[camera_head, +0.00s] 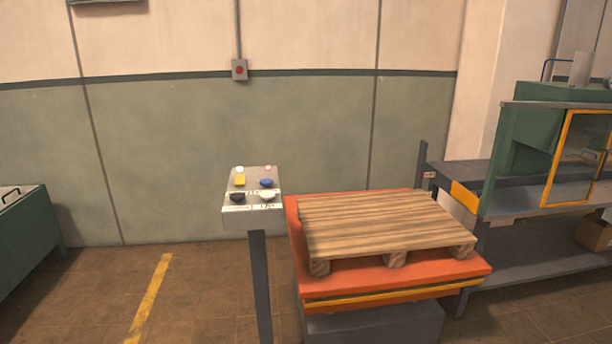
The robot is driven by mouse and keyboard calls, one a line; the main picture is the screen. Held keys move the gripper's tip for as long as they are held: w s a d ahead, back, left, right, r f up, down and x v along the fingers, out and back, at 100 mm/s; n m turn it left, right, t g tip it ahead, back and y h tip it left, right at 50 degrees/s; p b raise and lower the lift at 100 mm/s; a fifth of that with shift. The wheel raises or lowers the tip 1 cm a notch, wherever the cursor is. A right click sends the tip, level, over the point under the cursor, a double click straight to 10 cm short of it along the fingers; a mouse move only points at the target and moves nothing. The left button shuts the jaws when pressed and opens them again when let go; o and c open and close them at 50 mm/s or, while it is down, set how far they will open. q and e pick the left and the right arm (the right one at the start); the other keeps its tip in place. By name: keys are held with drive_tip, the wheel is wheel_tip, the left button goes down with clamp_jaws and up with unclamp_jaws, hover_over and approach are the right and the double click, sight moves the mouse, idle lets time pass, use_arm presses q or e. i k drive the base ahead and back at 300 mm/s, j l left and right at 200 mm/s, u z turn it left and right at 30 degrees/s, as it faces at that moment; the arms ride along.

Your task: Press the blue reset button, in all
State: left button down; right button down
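The blue button (266,183) sits on the right side of the sloped top of a grey control box (252,214). The box stands on a dark post (261,285) in the middle of the head view. Beside the blue button are a yellow switch (240,180), a black knob (237,197) and a pale knob (267,195). A white lamp (239,169) and a small red one (268,168) are at the panel's back edge. The labels are too small to read. Neither of my grippers shows in this view.
An orange lift table (395,284) with a wooden pallet (385,220) stands right of the post. A green machine with a yellow-framed door (575,158) and bench is farther right. A green cabinet (28,235) is at the left. Floor left of the post is clear.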

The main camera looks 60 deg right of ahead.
sight(266, 182)
drive_tip(key=i+l+z, duration=0.15)
drive_tip(key=z, duration=0.3)
drive_tip(key=i+z, duration=0.3)
drive_tip(key=z, duration=0.15)
drive_tip(key=i+z, duration=0.2)
drive_tip(key=z, duration=0.25)
drive_tip(key=i+z, duration=0.25)
drive_tip(key=z, duration=0.25)
drive_tip(key=i+l+z, duration=0.1)
drive_tip(key=i+z, duration=0.3)
drive_tip(key=i, duration=0.25)
